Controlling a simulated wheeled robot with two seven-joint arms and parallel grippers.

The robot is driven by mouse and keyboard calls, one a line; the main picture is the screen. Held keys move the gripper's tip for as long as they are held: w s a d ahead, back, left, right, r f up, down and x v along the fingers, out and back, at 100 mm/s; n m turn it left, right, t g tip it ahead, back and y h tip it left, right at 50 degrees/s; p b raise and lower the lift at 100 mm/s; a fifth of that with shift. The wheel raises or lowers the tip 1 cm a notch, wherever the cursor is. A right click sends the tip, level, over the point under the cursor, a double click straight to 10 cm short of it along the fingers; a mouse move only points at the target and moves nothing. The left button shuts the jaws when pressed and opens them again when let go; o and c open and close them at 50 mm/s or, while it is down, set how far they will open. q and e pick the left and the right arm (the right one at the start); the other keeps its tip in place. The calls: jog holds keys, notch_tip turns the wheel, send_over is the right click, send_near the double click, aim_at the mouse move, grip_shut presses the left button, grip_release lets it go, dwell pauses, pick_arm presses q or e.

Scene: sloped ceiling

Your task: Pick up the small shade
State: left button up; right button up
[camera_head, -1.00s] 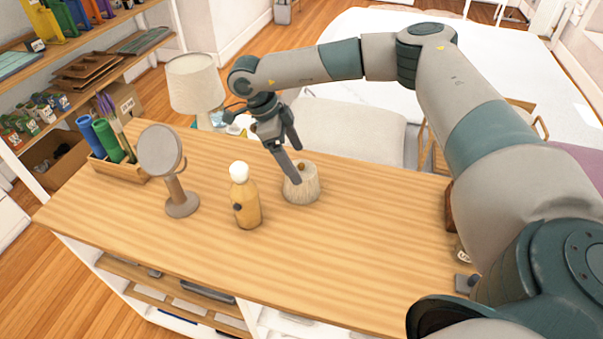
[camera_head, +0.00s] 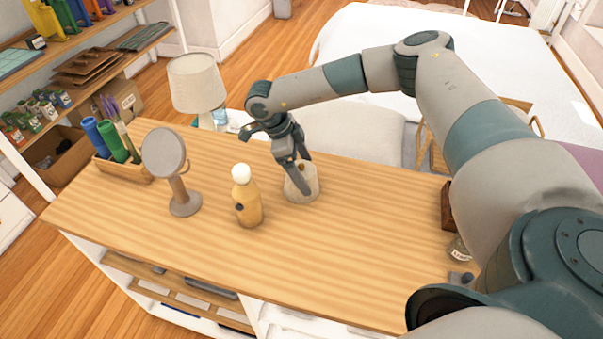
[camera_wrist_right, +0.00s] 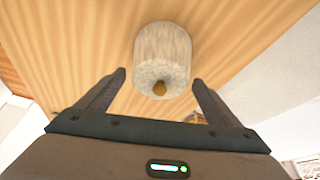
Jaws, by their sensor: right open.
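The small shade (camera_head: 312,181) is a pale, slightly tapered, textured cylinder with a small brown knob on top. It stands upright on the wooden tabletop. My right gripper (camera_head: 296,177) is open right at the shade, and one finger hides part of it in the head view. In the right wrist view the shade (camera_wrist_right: 162,50) lies just ahead of the open fingers (camera_wrist_right: 159,76), roughly centred between their tips, with visible gaps on both sides. I cannot tell any contact. My left gripper is not in view.
A tan bottle with a white cap (camera_head: 248,203) stands just left of the shade. A round mirror on a stand (camera_head: 165,155) and an organiser with green and blue rolls (camera_head: 125,170) are farther left. The tabletop right of the shade (camera_head: 380,210) is clear.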

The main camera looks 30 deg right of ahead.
aim_at(309, 169)
jog(key=shift+f, duration=0.15)
dwell(0.3)
jog(key=c, duration=1.1)
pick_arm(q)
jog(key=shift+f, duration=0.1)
pick_arm(e)
jog(key=shift+r+b, duration=0.6)
jog(key=shift+r, duration=0.1)
notch_tip(309, 169, up, 2)
jog(key=shift+r+b, duration=0.1)
jog(key=shift+b, duration=0.6)
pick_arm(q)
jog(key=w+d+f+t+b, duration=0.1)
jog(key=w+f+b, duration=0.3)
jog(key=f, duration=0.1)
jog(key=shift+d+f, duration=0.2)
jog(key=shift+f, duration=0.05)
pick_arm(e)
jog(key=s+r, duration=0.2)
jog(key=s, duration=0.1)
jog(key=s+a+r, duration=0.1)
jog(key=s+r, duration=0.2)
jog(key=s, duration=0.1)
jog(key=s+a+r, duration=0.1)
jog(key=s+r, duration=0.1)
jog(key=s, duration=0.2)
jog(key=shift+s+r, duration=0.25)
